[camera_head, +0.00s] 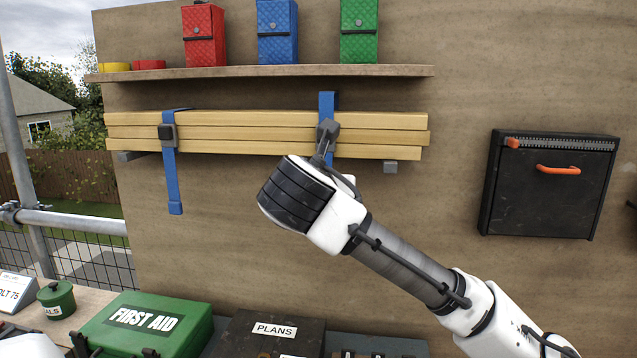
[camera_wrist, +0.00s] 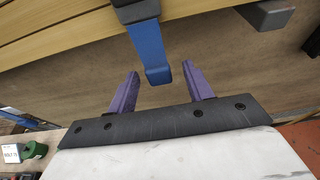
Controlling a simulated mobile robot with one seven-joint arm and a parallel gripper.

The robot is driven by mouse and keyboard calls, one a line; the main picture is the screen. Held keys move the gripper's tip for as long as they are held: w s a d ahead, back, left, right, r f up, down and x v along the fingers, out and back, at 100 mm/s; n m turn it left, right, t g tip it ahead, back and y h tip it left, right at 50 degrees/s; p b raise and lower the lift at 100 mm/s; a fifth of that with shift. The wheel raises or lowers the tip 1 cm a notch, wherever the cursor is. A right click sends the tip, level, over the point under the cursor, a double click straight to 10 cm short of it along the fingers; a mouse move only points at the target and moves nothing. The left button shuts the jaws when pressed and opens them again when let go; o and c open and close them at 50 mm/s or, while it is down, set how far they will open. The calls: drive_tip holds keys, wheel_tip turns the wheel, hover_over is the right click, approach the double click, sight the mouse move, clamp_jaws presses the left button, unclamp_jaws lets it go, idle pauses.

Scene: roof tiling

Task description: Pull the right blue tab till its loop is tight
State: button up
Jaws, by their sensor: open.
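The right blue strap (camera_head: 327,101) runs around the right part of a stack of yellow boards (camera_head: 250,120). In the head view its tab is hidden behind my arm. In the wrist view the blue tab (camera_wrist: 149,45) hangs from a dark buckle (camera_wrist: 135,12), its thicker end between the tips of my gripper's two purple fingers (camera_wrist: 160,70). My gripper is open, with a gap on both sides of the tab. The left blue strap (camera_head: 169,165) has a dark buckle (camera_head: 167,134) and a long tab hanging straight down.
A shelf (camera_head: 260,72) with red, blue and green pouches is above the boards. Grey brackets (camera_head: 390,167) stick out below them. A black wall box (camera_head: 550,185) with an orange handle is at right. A green first aid case (camera_head: 145,325) and a plans box (camera_head: 270,335) stand below.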

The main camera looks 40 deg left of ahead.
drive_tip(key=shift+x, duration=1.75)
drive_tip(key=shift+s, duration=0.1)
drive_tip(key=c, duration=1)
drive_tip(key=shift+f+b, duration=1.45)
drive_tip(key=shift+f, duration=1.75)
drive_tip(key=shift+c, duration=0.2)
drive_tip(key=o, duration=1.5)
drive_tip(key=shift+r, duration=0.1)
drive_tip(key=shift+s, duration=0.1)
drive_tip(key=s+d, duration=0.2)
drive_tip(key=s, duration=0.1)
drive_tip(key=s+d, duration=0.1)
drive_tip(key=s, duration=0.1)
drive_tip(key=shift+d, duration=0.1)
